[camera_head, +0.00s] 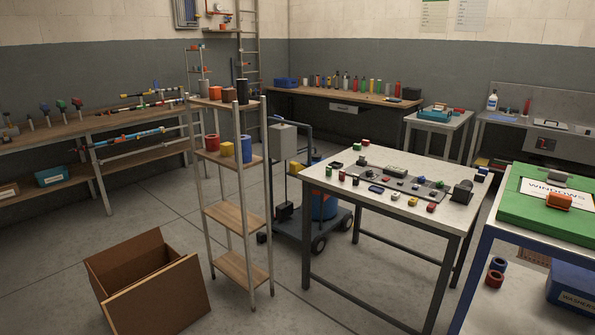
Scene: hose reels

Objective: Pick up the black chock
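Neither of my grippers shows in the head view. A white-topped table (345,203) with dark legs stands right of the middle. A dark, blocky object (463,191) sits at its right end; it may be the black chock, but I cannot tell for sure. Several smaller dark pieces lie on the same table, one near its back left (361,161) and one near its front middle (376,189). They are too small to tell apart by kind. A dark grey flat mat or plate (428,192) lies along the middle of this table under some of the small pieces.
An open cardboard box (160,300) stands on the floor at front left. A narrow wooden shelf rack (232,217) stands beside it. Floor at front middle is clear.

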